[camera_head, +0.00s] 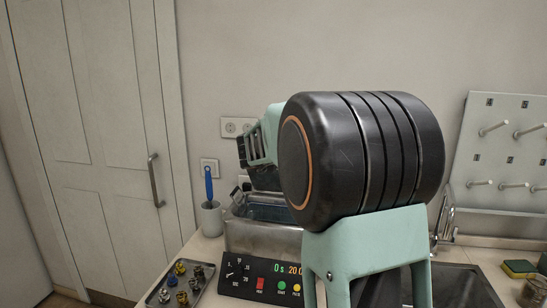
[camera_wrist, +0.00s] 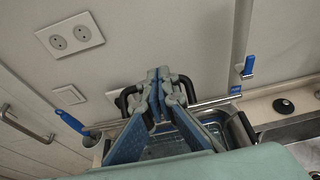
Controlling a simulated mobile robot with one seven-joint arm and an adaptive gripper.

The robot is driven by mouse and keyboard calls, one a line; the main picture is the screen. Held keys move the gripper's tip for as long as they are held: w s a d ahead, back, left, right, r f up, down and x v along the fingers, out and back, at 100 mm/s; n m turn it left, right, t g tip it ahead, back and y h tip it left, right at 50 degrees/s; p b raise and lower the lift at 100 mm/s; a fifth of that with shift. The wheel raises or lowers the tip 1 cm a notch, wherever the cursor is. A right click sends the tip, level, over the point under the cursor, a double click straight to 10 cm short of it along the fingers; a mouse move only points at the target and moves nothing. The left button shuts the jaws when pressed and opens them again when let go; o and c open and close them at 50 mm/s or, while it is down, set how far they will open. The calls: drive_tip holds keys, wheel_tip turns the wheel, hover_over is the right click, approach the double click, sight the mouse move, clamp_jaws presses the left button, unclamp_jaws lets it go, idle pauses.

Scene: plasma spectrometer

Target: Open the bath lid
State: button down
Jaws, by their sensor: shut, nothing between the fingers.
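The steel bath (camera_head: 262,238) stands on the counter, left of and partly behind my arm, with a black control panel (camera_head: 240,268) at its front. Its top looks dark blue inside, but my arm hides much of it. I cannot clearly make out the lid or its angle. My gripper (camera_head: 250,152) is above the bath near the back wall. In the wrist view my gripper (camera_wrist: 160,78) has its pale green, blue-padded fingers together and empty, in front of the bath's rim (camera_wrist: 240,124). I cannot tell whether it touches the bath.
A blue-handled brush (camera_head: 208,186) stands in a cup left of the bath. A tray with several small fittings (camera_head: 180,284) lies at the front left. A sink (camera_head: 462,285) is at the right, below a peg board (camera_head: 505,150). Wall sockets (camera_head: 238,127) are behind.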

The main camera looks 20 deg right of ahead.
drive_tip(key=w, duration=0.1)
drive_tip(key=w+d+r, duration=0.1)
drive_tip(key=w+d+p, duration=0.1)
drive_tip(key=shift+w+d+r, duration=0.1)
drive_tip(key=shift+r, duration=0.2)
drive_tip(key=shift+f, duration=0.1)
idle(1.1)
